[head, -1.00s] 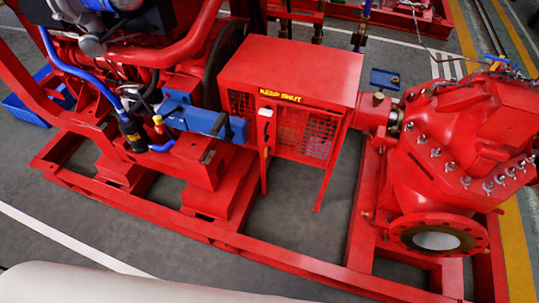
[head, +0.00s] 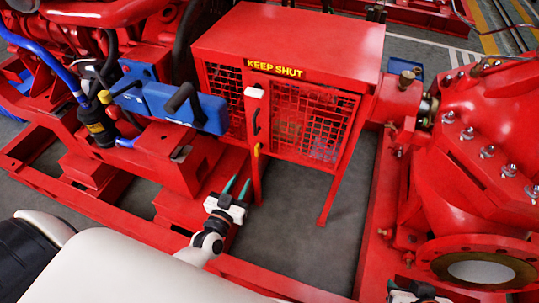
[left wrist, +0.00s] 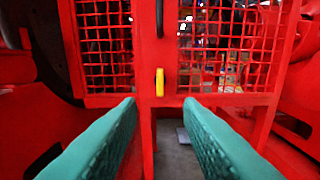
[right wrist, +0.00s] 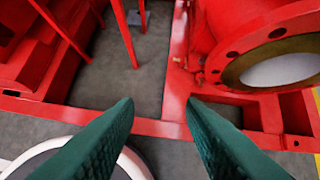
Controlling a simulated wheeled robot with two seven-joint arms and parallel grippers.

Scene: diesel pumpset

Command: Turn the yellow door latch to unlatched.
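The yellow door latch (head: 257,150) is a small upright handle low on the left post of the red mesh guard door (head: 305,118). In the left wrist view the latch (left wrist: 160,82) hangs vertical, ahead of and between the fingertips. My left gripper (head: 237,188) is open and empty, below and left of the latch, apart from it. Its green fingers show spread in the left wrist view (left wrist: 160,115). My right gripper (right wrist: 160,110) is open and empty, over the floor and red base frame, and mostly out of the head view at the bottom right.
A black door handle (head: 256,122) sits above the latch, under a white block (head: 254,92). A blue box with a handle (head: 187,107) juts out left of the guard. A red pump (head: 480,160) stands right. The floor under the guard is clear.

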